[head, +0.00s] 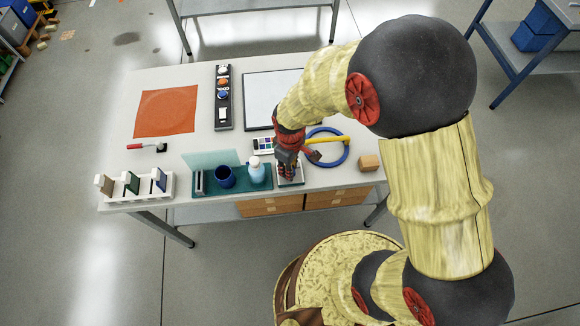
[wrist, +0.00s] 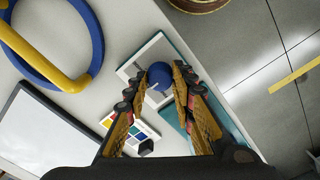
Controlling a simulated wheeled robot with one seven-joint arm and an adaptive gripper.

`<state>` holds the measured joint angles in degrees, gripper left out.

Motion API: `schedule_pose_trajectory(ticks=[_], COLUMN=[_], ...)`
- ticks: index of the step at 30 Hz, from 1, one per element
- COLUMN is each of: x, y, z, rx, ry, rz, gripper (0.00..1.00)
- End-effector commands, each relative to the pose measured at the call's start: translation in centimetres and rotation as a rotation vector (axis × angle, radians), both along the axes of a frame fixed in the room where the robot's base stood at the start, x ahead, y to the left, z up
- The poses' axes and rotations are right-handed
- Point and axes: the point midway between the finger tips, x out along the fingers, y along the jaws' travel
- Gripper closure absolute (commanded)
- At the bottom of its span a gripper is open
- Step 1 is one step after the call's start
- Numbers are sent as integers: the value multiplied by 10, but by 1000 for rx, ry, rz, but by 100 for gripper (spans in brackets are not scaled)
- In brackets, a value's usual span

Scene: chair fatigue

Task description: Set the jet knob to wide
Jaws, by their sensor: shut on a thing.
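The blue jet knob (wrist: 159,74) shows in the wrist view, above a light panel (wrist: 138,61) with a teal edge. My gripper (wrist: 160,84) has its two fingers on either side of the knob and is shut on it. In the head view my gripper (head: 288,168) points down over the panel (head: 291,182) near the table's front edge and hides the knob. I cannot make out any marking that shows the knob's setting.
Left of the panel, a pale blue bottle (head: 256,171) and a dark blue cup (head: 225,177) stand on a teal mat (head: 205,190). A colour chart (head: 263,146) lies behind.

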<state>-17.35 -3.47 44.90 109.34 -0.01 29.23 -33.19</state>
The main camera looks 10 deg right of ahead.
Motion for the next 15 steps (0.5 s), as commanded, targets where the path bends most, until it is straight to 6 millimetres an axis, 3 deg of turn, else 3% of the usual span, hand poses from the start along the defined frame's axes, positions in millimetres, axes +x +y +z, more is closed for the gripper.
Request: schedule_pose_trajectory(ticks=[9,15], x=[0,0], y=[0,0], z=[0,0], rx=[0,0], ry=[0,0], rz=[0,-13], gripper=[100,100])
